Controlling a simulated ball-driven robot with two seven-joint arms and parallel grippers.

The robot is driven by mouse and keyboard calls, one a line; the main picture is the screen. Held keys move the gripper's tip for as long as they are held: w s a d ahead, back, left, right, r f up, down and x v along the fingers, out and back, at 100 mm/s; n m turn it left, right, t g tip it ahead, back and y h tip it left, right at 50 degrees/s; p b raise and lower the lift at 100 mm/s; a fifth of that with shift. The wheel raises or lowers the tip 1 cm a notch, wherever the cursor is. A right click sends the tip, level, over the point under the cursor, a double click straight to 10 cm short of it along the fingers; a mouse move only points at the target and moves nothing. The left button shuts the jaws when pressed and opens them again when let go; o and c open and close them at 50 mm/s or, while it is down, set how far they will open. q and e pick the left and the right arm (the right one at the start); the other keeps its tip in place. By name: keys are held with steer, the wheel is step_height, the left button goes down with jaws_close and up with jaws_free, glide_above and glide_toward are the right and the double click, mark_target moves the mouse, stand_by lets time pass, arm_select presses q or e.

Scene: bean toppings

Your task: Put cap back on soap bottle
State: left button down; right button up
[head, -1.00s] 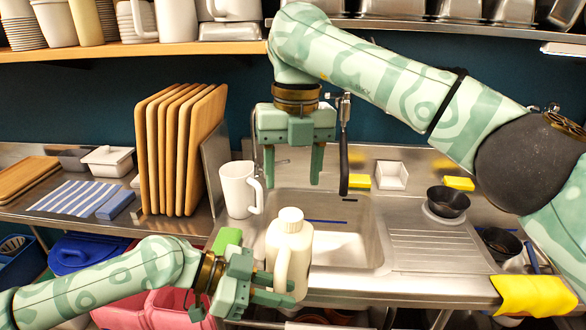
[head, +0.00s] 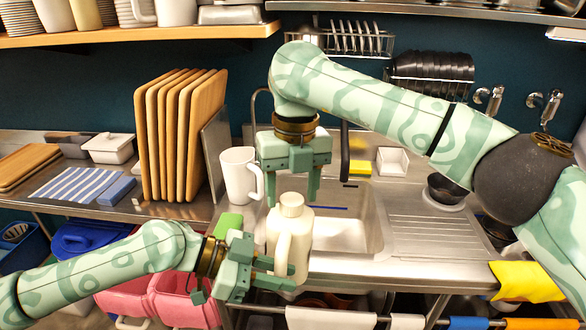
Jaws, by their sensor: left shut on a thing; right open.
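The cream soap bottle (head: 297,238) stands upright in front of the sink, held by my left gripper (head: 288,274), which is shut on its lower body. The cap (head: 291,203) shows as a round cream piece on top of the bottle; whether it is seated tightly cannot be told. My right gripper (head: 293,197) points down from above, open, its fingertips at either side of the cap's height. Whether the fingers touch the cap is not clear.
A white pitcher (head: 239,175) stands left of the sink (head: 345,232). Wooden boards (head: 180,140) stand upright farther left. A black bowl (head: 446,190) is at the right. A yellow cloth (head: 525,281) hangs over the counter's front edge. The ribbed drainboard (head: 435,236) is clear.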

steer(key=shift+f, duration=0.6)
steer(key=c, duration=1)
steer(key=m, duration=0.6)
steer(key=shift+m, duration=0.3)
steer(key=m, duration=0.6)
steer(key=shift+m, duration=0.4)
steer(key=m, duration=1.5)
steer(key=shift+m, duration=0.4)
steer(key=o, duration=1.2)
steer(key=shift+f, duration=0.1)
steer(key=shift+c, duration=0.2)
